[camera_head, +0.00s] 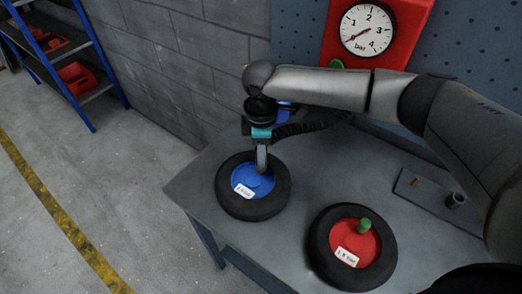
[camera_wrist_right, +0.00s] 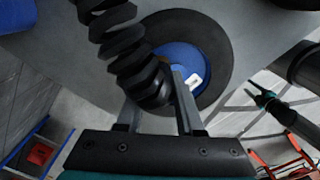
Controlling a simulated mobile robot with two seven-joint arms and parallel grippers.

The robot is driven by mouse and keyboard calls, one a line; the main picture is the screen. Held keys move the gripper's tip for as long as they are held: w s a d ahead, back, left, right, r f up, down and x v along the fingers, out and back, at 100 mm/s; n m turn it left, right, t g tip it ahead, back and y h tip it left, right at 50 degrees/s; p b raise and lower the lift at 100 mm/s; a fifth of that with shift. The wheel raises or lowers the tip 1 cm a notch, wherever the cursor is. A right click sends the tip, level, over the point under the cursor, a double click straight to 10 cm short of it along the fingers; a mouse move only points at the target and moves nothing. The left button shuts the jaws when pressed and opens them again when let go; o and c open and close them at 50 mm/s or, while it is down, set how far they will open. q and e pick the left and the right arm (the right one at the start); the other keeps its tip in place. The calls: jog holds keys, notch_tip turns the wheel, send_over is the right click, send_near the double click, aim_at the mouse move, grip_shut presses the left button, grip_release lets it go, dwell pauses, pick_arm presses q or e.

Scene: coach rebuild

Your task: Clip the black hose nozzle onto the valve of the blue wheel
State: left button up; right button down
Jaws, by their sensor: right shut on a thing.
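The blue wheel (camera_head: 270,203), a black tyre with a blue hub and a white label, lies flat on the grey table; it also shows in the right wrist view (camera_wrist_right: 215,45). My right gripper (camera_head: 262,168) is over its hub, pointing down. In the right wrist view its fingers (camera_wrist_right: 158,100) are shut on the black hose nozzle (camera_wrist_right: 152,92), below the ribbed black hose (camera_wrist_right: 118,42). The blue wheel's valve is hidden, so I cannot tell whether the nozzle touches it. A dark gripper, apparently my left (camera_wrist_right: 264,98), shows small at the right of the wrist view.
A red wheel (camera_head: 322,262) with a green-capped valve (camera_head: 365,225) lies to the right on the table (camera_head: 195,187). A tray (camera_head: 425,200) with a small dark cup (camera_head: 455,200) is farther right. A red gauge (camera_head: 368,28) is behind. The table's front edge is close to the blue wheel.

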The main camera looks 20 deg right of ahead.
jog(key=shift+w+f, duration=0.1)
jog(key=shift+f, duration=0.15)
jog(key=shift+c, duration=2.3)
grip_release()
